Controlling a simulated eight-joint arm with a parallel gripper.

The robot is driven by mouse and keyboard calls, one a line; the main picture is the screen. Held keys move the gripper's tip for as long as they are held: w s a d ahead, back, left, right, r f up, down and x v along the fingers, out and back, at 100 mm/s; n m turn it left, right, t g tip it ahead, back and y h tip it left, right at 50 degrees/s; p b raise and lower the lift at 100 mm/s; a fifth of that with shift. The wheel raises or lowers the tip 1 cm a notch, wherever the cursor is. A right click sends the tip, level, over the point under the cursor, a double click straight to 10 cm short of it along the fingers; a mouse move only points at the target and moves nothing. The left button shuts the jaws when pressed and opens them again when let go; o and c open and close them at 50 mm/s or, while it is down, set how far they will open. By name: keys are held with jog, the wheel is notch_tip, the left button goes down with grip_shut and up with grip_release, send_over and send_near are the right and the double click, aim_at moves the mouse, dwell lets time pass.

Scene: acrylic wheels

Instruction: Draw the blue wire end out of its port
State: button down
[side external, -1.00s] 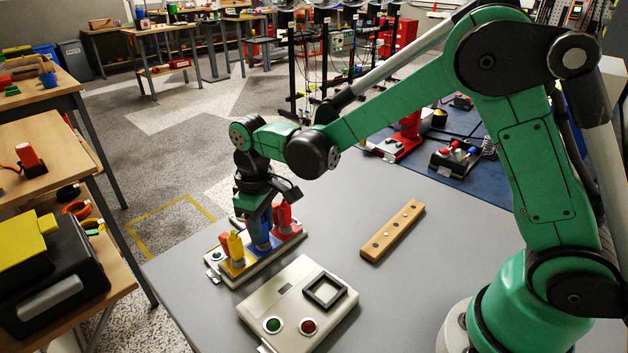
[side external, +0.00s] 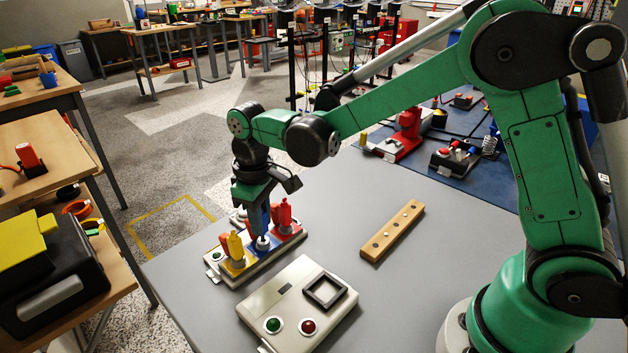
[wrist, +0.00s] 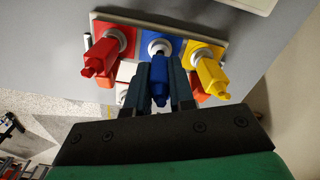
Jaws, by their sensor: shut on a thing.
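The blue wire end (wrist: 159,88) is between the two fingers of my gripper (wrist: 160,98) in the wrist view. My gripper (side external: 264,222) is shut on it, above the middle of the port board (side external: 222,277). The blue port (side external: 263,244) is a pale ring on a blue patch, and it also shows in the wrist view (wrist: 158,47). The wire end stands upright over this port, its body raised above the ring. I cannot tell whether its tip is clear of the port.
A red wire end (side external: 286,214) and a yellow one (side external: 235,246) stand close on either side of my gripper. A grey box with buttons (side external: 290,290) lies in front, and a wooden strip with holes (side external: 392,232) to the right. Grey table is clear between them.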

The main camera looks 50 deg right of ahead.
jog(key=shift+r, duration=0.35)
jog(key=shift+r, duration=0.1)
jog(key=shift+r, duration=1.9)
jog(key=shift+d, duration=0.1)
